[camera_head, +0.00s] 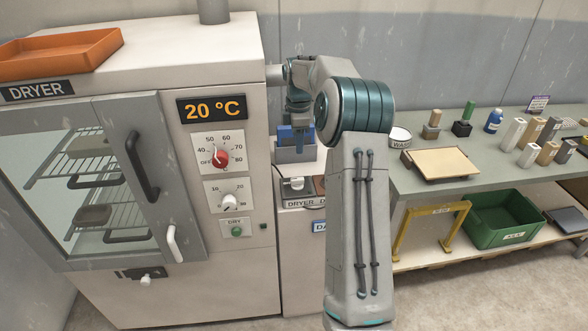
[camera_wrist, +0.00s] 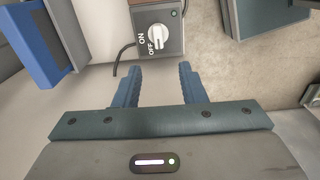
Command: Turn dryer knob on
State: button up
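The dryer switch box (camera_wrist: 171,15) shows at the top of the wrist view. It has a round white knob (camera_wrist: 158,37) with ON and OFF printed beside it. The knob's pointer is too small to read surely. My gripper (camera_wrist: 161,72) is open and empty. Its two blue fingers are spread below the knob in the wrist view, apart from it.
The dryer (camera_head: 240,110) stands at left with its glass door closed; its display reads 20 °C and its red dial (camera_head: 220,158) is near OFF. A blue block (camera_wrist: 28,45) is left of the box. A shelf table (camera_head: 400,182) with blocks and bottles stands at right.

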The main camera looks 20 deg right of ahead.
aim_at(297, 178)
jog(key=f+p, duration=0.2)
jog(key=f, duration=1.2)
jog(key=shift+w, duration=0.2)
grip_shut()
